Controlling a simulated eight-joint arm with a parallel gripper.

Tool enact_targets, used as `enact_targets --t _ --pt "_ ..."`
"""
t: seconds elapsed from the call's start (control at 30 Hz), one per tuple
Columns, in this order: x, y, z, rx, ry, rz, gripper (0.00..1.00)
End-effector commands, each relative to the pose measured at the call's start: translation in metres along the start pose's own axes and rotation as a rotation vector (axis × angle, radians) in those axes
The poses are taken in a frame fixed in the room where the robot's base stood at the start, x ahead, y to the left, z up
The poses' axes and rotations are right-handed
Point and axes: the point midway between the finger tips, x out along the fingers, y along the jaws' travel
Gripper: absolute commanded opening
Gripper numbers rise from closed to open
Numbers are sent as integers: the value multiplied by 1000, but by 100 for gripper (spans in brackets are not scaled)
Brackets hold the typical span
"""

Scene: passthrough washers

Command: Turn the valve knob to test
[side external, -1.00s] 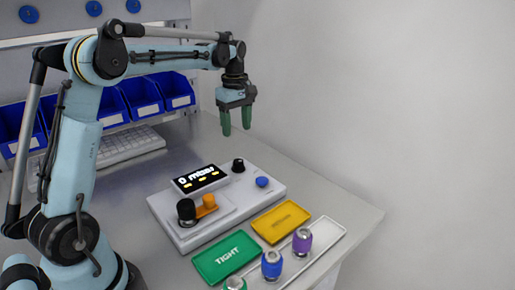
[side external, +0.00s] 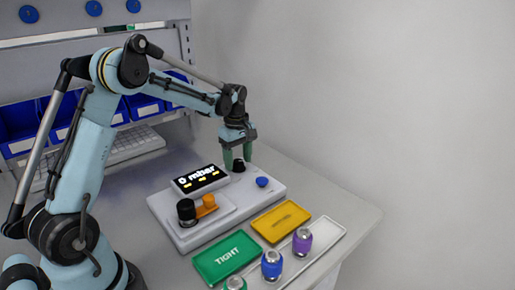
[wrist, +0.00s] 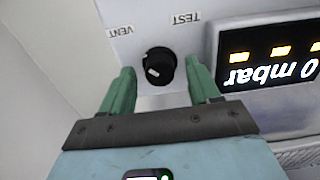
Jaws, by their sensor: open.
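The valve knob (wrist: 160,66) is black and round with a white pointer mark. In the wrist view it sits on the white panel between the labels VENT (wrist: 119,32) and TEST (wrist: 184,18), and its mark lies on the lower left side of the knob. My gripper (wrist: 162,78) is open, with one green finger on each side of the knob and a visible gap to it. In the side view the knob (side external: 239,166) is at the back of the tester, with my gripper (side external: 237,166) right over it and partly hiding it.
The tester (side external: 180,238) has a lit mbar display (side external: 200,179), a blue button (side external: 262,182), and black and orange parts at its front. A green TIGHT tray (side external: 227,257), a yellow tray (side external: 281,221) and a white tray (side external: 338,232) with coloured fittings lie in front.

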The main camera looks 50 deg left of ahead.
Motion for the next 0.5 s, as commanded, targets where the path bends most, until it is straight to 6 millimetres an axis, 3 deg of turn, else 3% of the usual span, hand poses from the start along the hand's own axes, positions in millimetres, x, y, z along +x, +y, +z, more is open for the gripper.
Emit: enact_targets --t 0.1,0.43,0.5 --pt "0 0 0 0 0 0 58" --pt "0 0 0 0 0 0 8" --pt "0 0 0 0 0 0 5"
